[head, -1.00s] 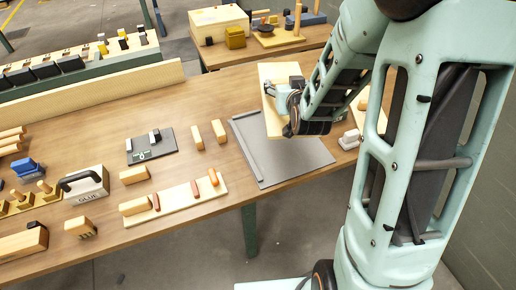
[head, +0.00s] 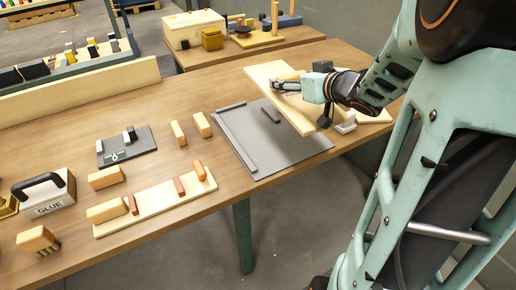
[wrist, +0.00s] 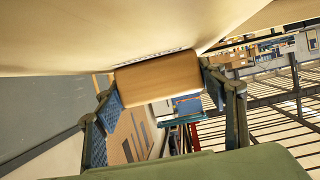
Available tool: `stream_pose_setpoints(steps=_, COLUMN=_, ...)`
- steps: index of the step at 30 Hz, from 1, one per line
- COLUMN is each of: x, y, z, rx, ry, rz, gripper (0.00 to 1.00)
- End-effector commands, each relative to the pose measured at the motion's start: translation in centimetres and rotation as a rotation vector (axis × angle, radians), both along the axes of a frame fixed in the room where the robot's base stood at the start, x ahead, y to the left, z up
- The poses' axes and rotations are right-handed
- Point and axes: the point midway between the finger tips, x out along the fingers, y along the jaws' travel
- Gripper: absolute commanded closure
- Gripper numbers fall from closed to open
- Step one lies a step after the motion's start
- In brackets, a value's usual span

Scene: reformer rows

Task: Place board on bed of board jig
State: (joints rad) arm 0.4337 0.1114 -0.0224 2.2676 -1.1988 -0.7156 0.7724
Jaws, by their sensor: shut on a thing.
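The pale wooden board (head: 262,72) is held above the right part of the grey board jig (head: 290,152), tilted and overhanging its far right edge. The jig's flat bed has a long raised fence (head: 238,138) on its left and a short one (head: 270,114) at the back. My gripper (head: 285,86) is at the board's upper face. In the wrist view, its two fingers (wrist: 165,108) are shut on a wooden block (wrist: 160,84) against the board (wrist: 100,32). Any contact between board and jig is hidden.
Two wooden blocks (head: 202,125), a dark plate with clips (head: 126,148) and a pale strip with blocks (head: 160,203) lie to the left. The near part of the bed is clear.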

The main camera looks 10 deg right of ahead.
Motion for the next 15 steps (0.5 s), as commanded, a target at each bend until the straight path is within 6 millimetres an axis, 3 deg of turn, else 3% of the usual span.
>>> stream_pose_setpoints(steps=1, x=-0.6, y=-0.9, z=-1.7, rx=-0.001, ry=-0.004, rz=0.007, gripper=0.78)
stream_pose_setpoints(steps=3, x=-1.4, y=-1.7, z=-2.7, rx=-0.002, ry=-0.004, rz=0.022, gripper=0.78)
stream_pose_setpoints(steps=9, x=-3.0, y=-3.2, z=-4.4, rx=0.000, ry=-0.003, rz=0.044, gripper=0.78)
stream_pose_setpoints(steps=15, x=-2.4, y=-1.8, z=-5.6, rx=0.000, ry=-0.003, rz=0.055, gripper=0.78)
